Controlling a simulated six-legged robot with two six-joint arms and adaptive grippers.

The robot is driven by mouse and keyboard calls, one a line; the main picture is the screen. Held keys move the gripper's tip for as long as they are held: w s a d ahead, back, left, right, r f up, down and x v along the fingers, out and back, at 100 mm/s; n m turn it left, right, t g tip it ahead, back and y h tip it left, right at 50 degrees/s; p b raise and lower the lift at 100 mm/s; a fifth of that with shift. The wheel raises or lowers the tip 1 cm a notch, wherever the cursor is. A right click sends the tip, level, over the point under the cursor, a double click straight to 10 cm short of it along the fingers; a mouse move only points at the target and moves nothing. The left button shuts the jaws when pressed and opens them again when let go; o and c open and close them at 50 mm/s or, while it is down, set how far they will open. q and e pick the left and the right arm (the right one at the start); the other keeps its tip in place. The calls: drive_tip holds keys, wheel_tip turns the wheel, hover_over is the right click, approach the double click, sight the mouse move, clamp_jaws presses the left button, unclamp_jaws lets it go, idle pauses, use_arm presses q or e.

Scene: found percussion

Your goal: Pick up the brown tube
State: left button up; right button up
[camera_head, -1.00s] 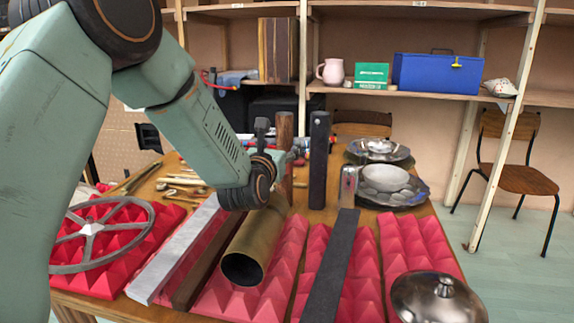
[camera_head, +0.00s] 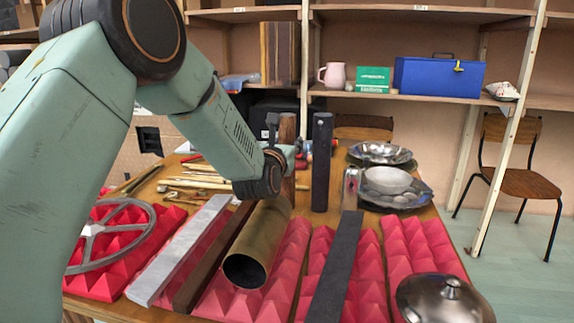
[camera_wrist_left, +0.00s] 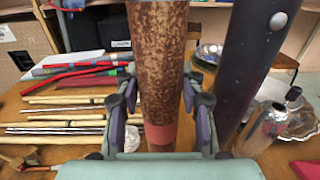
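The brown tube (camera_head: 287,129), rusty and mottled, stands upright at the back of the table in the head view. In the left wrist view the brown tube (camera_wrist_left: 160,60) runs down the middle to a reddish band near its lower end. My left gripper (camera_head: 286,156) is at the tube, hiding part of it. In the wrist view its fingers (camera_wrist_left: 158,97) stand on either side of the tube, open, with a gap at the left; contact at the right is unclear. My right gripper is not in view.
A dark upright tube (camera_head: 321,160) stands close to the right of the brown one. A brass tube (camera_head: 262,240) lies on red foam (camera_head: 290,265) under my arm. Sticks and mallets (camera_wrist_left: 70,100) lie left; metal bowls (camera_head: 392,185) stand right.

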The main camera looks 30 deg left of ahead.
use_arm(q)
clamp_jaws()
drive_tip(key=shift+r, duration=0.2)
idle(0.3)
